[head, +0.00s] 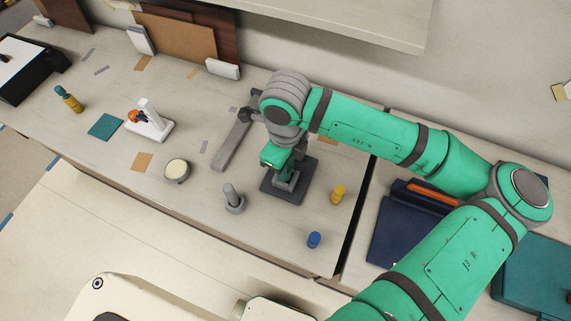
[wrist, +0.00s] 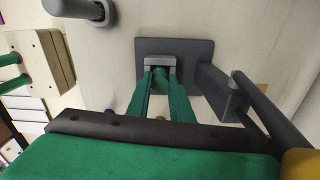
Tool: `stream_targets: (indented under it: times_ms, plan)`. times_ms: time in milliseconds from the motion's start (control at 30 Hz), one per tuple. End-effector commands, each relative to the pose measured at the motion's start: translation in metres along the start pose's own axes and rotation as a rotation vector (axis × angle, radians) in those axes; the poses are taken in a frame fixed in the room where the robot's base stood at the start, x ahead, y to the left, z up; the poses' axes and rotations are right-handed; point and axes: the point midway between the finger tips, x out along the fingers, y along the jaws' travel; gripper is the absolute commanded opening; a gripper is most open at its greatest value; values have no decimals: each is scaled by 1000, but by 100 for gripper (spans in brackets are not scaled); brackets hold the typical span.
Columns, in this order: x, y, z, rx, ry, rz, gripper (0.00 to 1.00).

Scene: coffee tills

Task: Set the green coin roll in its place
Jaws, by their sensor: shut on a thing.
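The green coin roll (wrist: 159,82) shows as a small dark green piece between my fingers in the wrist view; most of it is hidden. My gripper (wrist: 160,92) is shut on it. It is over a dark grey base plate (wrist: 197,50) with a lighter grey holder (wrist: 157,61) on it. The roll's end is close to this holder; I cannot tell whether they touch. In the head view my gripper (head: 283,170) points down at the same plate (head: 292,197), and the roll is hidden there.
A yellow roll (head: 338,194) and a blue roll (head: 314,240) stand right and in front of the plate. A grey post (head: 231,196) stands to its left. A long grey bar (head: 233,146) lies behind left. A round tin (head: 177,170) is farther left. A dark blue case (head: 395,225) is right.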

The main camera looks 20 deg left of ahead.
Motion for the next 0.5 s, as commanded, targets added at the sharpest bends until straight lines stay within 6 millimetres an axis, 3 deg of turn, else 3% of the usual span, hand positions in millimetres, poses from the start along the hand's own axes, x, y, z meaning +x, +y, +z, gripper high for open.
stream_targets:
  times_ms: [167,200,267,500]
  plan:
    - [0,0,0,0,0,0,0]
    - [0,0,0,0,0,0,27]
    - [0,0,0,0,0,0,41]
    - [0,0,0,0,0,0,41]
